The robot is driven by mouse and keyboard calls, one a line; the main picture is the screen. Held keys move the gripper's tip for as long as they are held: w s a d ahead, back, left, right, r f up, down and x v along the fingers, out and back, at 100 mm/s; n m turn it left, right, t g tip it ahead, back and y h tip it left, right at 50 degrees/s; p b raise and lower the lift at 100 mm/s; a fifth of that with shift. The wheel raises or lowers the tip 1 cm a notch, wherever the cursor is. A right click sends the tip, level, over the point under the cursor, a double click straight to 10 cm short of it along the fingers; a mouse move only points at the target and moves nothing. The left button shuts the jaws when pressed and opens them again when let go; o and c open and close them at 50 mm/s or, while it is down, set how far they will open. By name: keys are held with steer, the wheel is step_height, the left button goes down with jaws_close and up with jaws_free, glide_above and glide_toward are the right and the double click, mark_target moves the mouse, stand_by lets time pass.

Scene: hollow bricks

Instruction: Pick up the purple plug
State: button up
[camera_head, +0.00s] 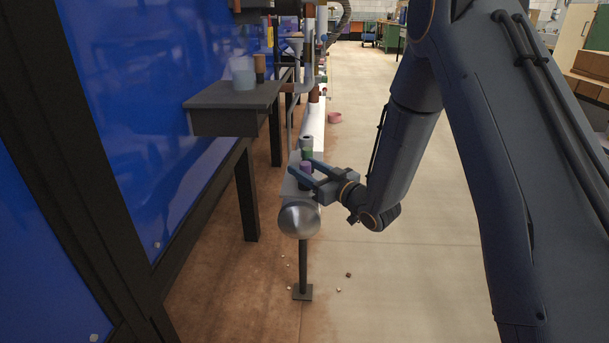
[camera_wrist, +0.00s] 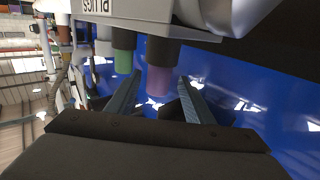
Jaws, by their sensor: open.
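The purple plug (camera_head: 305,169) stands upright on the near end of a narrow rail, just in front of a green plug (camera_head: 307,153). My gripper (camera_head: 297,167) reaches in from the right at plug height. In the wrist view, which is upside down, the purple plug (camera_wrist: 158,82) shows between my two open fingers (camera_wrist: 160,76), with a visible gap on each side. The green plug (camera_wrist: 123,60) is left of it, outside the fingers. The purple plug's far end is hidden behind the grey holder.
The holder carries a "PLUGS" label (camera_wrist: 99,6). A rounded metal end (camera_head: 299,220) caps the rail near me. A dark side shelf (camera_head: 232,98) with a cup stands to the left, before blue panels (camera_head: 150,90).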

steer(key=x, duration=0.2)
steer(key=b+x, duration=0.1)
steer(key=shift+w+a+f, duration=0.2)
steer(key=shift+w+f, duration=0.15)
steer(key=shift+f, duration=0.05)
steer(key=shift+w+a+r, duration=0.1)
steer(key=shift+w+a, duration=0.2)
steer(key=shift+w, duration=0.05)
steer(key=c, duration=1.1)
